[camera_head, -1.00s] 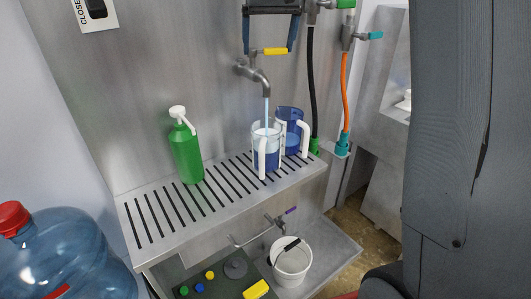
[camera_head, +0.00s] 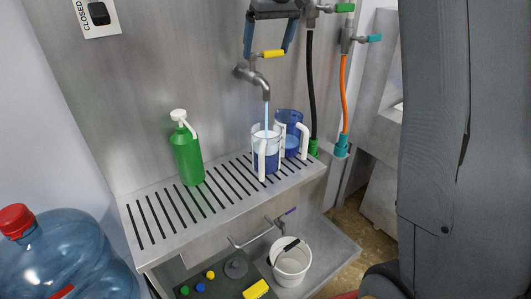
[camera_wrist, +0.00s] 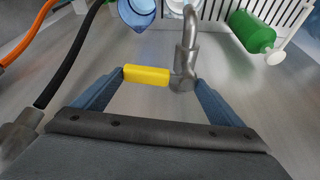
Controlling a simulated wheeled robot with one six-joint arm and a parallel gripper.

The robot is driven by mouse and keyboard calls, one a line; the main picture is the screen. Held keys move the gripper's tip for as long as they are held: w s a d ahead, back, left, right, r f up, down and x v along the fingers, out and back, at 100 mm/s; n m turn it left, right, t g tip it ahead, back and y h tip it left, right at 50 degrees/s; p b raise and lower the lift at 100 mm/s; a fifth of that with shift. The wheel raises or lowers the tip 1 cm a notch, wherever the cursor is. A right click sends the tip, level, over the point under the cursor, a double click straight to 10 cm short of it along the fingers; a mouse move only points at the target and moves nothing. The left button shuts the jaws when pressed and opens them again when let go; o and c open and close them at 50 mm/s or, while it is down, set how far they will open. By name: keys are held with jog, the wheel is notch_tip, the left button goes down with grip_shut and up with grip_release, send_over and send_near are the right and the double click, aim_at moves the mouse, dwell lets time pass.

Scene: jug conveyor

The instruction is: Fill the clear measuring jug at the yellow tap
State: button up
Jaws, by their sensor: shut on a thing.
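The tap (camera_head: 258,82) has a yellow handle (camera_head: 272,54) and a stream of water runs from its spout. The clear measuring jug (camera_head: 266,150), with a white handle, stands upright on the slotted shelf under the spout. The stream falls into it and there is water inside; the exact level is hard to read. My gripper (camera_head: 269,50) is at the tap, its blue fingers on either side of the yellow handle.
A blue jug (camera_head: 291,121) stands close behind the clear one. A green pump bottle (camera_head: 187,155) stands left on the slotted shelf (camera_head: 220,215). Black (camera_head: 311,90) and orange (camera_head: 345,95) hoses hang right. A white bucket (camera_head: 291,263) sits below.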

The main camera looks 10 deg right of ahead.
jog(key=shift+w+a+n+y, duration=0.1)
jog(key=shift+w+n+y, duration=0.35)
jog(key=shift+n, duration=0.65)
jog(key=o, duration=0.8)
jog(key=shift+r, duration=0.1)
jog(key=b+v, duration=0.2)
jog(key=v, duration=0.5)
jog(key=shift+s+r+b, duration=0.1)
jog(key=shift+r+b, duration=0.2)
jog(key=shift+b, duration=0.1)
